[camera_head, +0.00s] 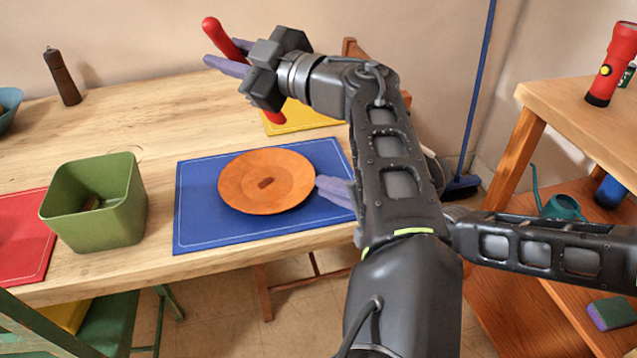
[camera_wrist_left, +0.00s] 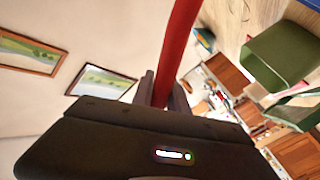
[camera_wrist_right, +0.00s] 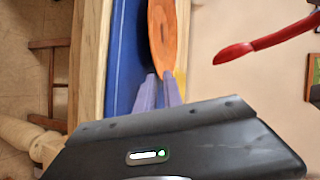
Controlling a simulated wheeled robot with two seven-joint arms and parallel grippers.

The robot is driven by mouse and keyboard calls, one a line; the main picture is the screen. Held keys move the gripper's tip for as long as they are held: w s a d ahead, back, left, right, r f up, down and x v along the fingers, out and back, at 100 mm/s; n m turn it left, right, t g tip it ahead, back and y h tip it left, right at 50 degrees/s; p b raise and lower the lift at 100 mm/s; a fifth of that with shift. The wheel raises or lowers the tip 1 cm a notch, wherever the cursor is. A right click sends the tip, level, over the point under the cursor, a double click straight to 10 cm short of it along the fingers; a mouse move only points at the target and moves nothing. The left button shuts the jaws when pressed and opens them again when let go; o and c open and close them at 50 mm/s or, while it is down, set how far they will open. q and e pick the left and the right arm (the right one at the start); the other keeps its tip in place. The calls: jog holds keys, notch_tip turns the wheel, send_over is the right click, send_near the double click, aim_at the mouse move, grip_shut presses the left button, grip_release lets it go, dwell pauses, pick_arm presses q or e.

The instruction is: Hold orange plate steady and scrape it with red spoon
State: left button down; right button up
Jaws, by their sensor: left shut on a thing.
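The orange plate (camera_head: 252,192) lies on a blue mat (camera_head: 200,224) with a small dark brown patch (camera_head: 265,183) on it. My left gripper (camera_head: 228,52) is shut on the red spoon (camera_head: 219,36), above and behind the plate. The left wrist view shows the red handle (camera_wrist_left: 179,45) between the fingers. The right wrist view shows the spoon's bowl (camera_wrist_right: 233,53), clear of the plate (camera_wrist_right: 163,35). My right gripper (camera_head: 319,182) is at the plate's right rim; its fingertips (camera_wrist_right: 157,78) are close together there. I cannot tell whether they pinch the rim.
A green bin (camera_head: 97,215) with something brown inside stands left of the blue mat, partly by a red mat (camera_head: 20,235). A yellow mat (camera_head: 300,118) lies behind. A pepper mill (camera_head: 62,77) stands at the back left. A side shelf with a red flashlight (camera_head: 612,65) is at right.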

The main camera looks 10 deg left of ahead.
jog(key=shift+x, duration=1.65)
jog(key=shift+c, duration=0.2)
grip_shut()
jog(key=shift+f, duration=0.1)
dwell(1.1)
pick_arm(q)
jog(key=s+m, duration=0.3)
jog(key=shift+a+h, duration=0.35)
jog(key=shift+h, duration=0.05)
jog(key=shift+f, duration=0.1)
